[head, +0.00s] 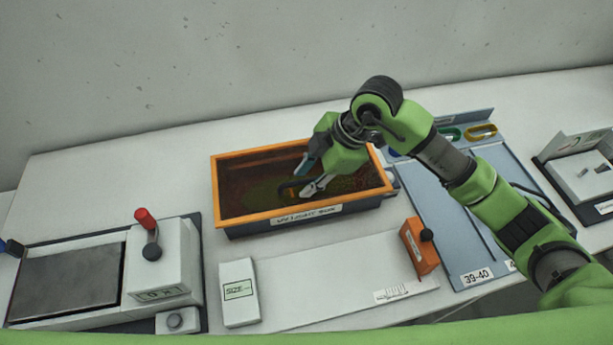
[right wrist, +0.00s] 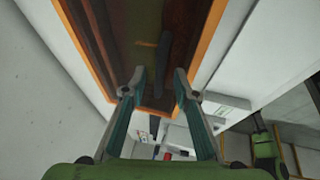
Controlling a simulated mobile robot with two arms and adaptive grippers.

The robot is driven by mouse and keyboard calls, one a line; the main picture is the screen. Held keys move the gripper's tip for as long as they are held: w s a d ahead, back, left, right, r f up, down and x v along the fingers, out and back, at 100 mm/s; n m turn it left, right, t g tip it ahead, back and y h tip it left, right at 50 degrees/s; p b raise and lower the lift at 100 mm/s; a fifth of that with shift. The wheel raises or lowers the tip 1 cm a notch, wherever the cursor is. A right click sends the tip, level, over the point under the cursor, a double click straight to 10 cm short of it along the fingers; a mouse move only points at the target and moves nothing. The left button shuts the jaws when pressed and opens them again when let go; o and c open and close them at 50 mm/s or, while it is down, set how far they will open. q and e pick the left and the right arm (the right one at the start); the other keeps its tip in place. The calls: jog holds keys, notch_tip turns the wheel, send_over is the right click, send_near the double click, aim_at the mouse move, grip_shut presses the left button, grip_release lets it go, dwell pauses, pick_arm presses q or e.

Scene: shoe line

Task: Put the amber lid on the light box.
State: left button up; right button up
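The amber lid (head: 240,217) has an orange frame and a see-through brownish pane. In the head view it lies on top of the dark light box (head: 330,219), and its frame appears to line up with the box rim. A dark bar-like handle (right wrist: 163,62) stands on the pane. My right gripper (head: 307,178) is over the middle of the lid, close to the handle. In the right wrist view its fingers (right wrist: 158,83) are spread apart, with the handle just beyond and between the tips. My left gripper is not in view.
A press-like machine (head: 160,265) with a red-knobbed lever stands at the left. A white size box (head: 239,292) and an orange block (head: 419,246) stand in front of the light box. A blue-grey tray (head: 440,235) with coloured rings lies to its right, under my right arm.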

jog(key=v, duration=1.1)
jog(key=shift+d+r, duration=0.15)
jog(key=shift+r, duration=0.15)
